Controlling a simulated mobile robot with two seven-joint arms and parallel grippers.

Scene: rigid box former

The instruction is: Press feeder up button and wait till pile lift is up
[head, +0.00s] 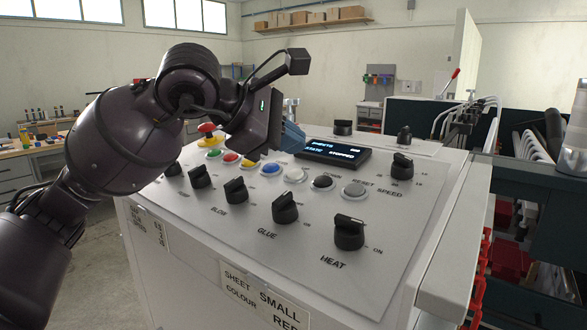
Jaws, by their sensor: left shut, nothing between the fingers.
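A white control panel (205,208) fills the middle of the head view, tilted toward me. A row of round buttons crosses it: green (213,153), red (230,158), yellow (249,163), blue (270,169), white (294,175), black (322,182) and grey (354,189). I cannot read which is feeder up. My left gripper (293,136) is shut and empty over the panel's far part, left of the display (332,152). Its fingers are partly hidden by its own body, and I cannot tell whether they touch anything. My right gripper is out of view. I cannot make out the pile lift.
A red emergency stop (207,128) sits at the panel's left, close to my left wrist. Black knobs, including HEAT (349,232) and GLUE (285,207), stand up along the near side. Dark machinery (540,190) with rollers stands at right. Open floor shows at lower left.

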